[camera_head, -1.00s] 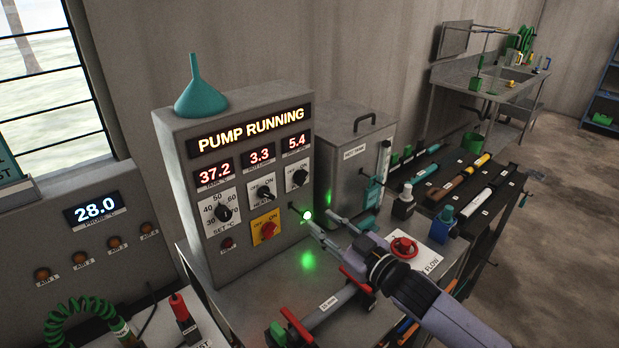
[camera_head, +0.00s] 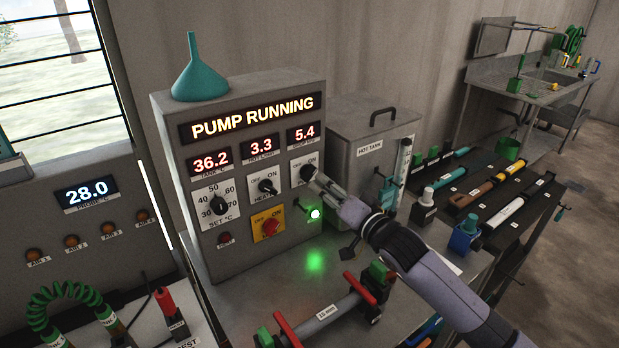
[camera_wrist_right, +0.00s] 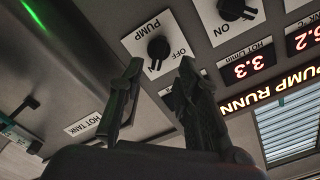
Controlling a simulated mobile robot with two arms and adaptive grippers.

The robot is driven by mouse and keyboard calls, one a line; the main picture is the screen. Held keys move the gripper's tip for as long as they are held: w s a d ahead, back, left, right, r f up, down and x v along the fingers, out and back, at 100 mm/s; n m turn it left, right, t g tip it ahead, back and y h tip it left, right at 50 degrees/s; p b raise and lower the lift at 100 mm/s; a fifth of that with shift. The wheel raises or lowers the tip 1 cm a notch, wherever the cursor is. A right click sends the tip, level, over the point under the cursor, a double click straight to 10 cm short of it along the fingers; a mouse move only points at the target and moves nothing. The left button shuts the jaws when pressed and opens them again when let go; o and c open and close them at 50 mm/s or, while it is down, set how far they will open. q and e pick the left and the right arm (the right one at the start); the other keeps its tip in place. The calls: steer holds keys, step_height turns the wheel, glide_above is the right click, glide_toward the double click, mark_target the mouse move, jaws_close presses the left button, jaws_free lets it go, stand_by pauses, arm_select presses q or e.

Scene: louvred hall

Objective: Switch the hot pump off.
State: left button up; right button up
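The black pump knob (camera_head: 308,172) is at the upper right of the grey control panel (camera_head: 240,255), and the wrist view shows it (camera_wrist_right: 159,48) on a white plate lettered PUMP, OFF and ON. The panel's display (camera_head: 252,118) reads PUMP RUNNING, and the green lamp (camera_head: 315,214) below the knob is lit. My right gripper (camera_head: 318,182) is at the knob. In the wrist view its two fingers (camera_wrist_right: 160,66) are apart, with the knob in line between their tips; contact is not clear. My left gripper is not in view.
The heater knob (camera_head: 267,186) and a red switch on a yellow plate (camera_head: 269,226) sit close to the left. The hot tank (camera_head: 368,150) stands close on the right. A pipe with red-handled valves (camera_head: 330,312) lies in front on the bench.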

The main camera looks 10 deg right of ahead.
mark_target(312, 176)
steer(key=b+x, duration=0.2)
steer(key=x, duration=0.3)
steer(key=shift+w, duration=0.4)
steer(key=shift+w+a, duration=0.1)
steer(key=shift+w, duration=0.1)
jaws_close()
stand_by(0.7)
